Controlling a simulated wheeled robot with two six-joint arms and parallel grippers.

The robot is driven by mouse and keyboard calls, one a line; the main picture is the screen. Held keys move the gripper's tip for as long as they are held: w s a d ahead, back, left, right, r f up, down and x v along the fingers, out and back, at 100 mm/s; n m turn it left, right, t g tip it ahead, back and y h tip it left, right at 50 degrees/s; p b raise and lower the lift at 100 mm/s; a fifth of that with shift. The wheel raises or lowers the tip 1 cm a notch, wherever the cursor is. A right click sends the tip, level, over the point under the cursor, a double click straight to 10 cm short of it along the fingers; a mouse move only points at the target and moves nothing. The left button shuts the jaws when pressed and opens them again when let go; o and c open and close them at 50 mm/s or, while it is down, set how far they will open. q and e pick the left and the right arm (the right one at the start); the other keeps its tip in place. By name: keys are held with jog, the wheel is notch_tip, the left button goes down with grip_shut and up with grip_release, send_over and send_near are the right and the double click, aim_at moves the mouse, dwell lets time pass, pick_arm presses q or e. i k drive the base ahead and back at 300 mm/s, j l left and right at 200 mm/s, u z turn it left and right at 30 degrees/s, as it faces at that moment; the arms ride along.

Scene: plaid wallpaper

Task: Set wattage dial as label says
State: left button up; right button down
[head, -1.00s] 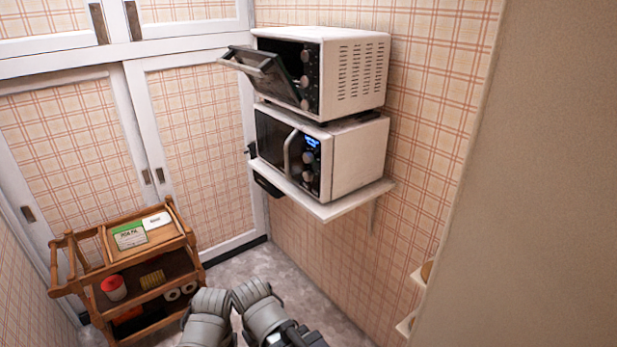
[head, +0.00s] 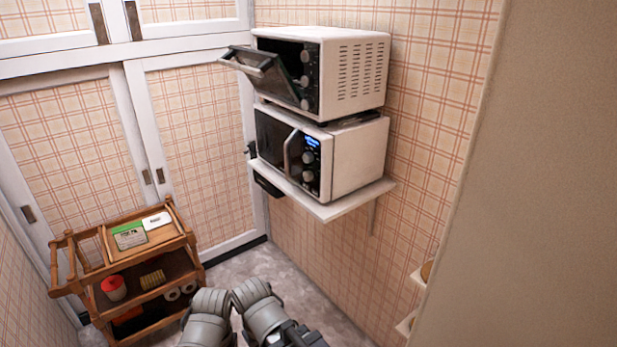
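A white microwave (head: 362,160) stands on a wall shelf, its door shut. Its front panel has a small lit blue display (head: 312,142) with two round dials below it, an upper dial (head: 308,158) and a lower dial (head: 308,175). A white toaster oven (head: 355,72) with several dials sits above it, its glass door (head: 262,72) hanging partly open. A green and white label or packet (head: 130,235) lies on the wooden cart's top; its text is too small to read. My arms show at the bottom, away from the appliances. Neither gripper's fingers can be made out.
The wooden cart (head: 108,262) at the lower left holds a red tin (head: 113,288), a yellow item (head: 152,279), white rolls (head: 180,291) and a white card (head: 156,221). The white shelf (head: 345,207) juts from the right wall. Floor is clear between cart and wall.

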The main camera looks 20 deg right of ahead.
aim_at(307, 157)
jog(key=i+j+z, duration=0.1)
jog(key=i+z, duration=0.15)
jog(key=z, duration=0.15)
jog(key=i+j+z, duration=0.15)
jog(key=z, duration=0.3)
jog(key=i+j, duration=0.05)
jog(key=i, duration=0.05)
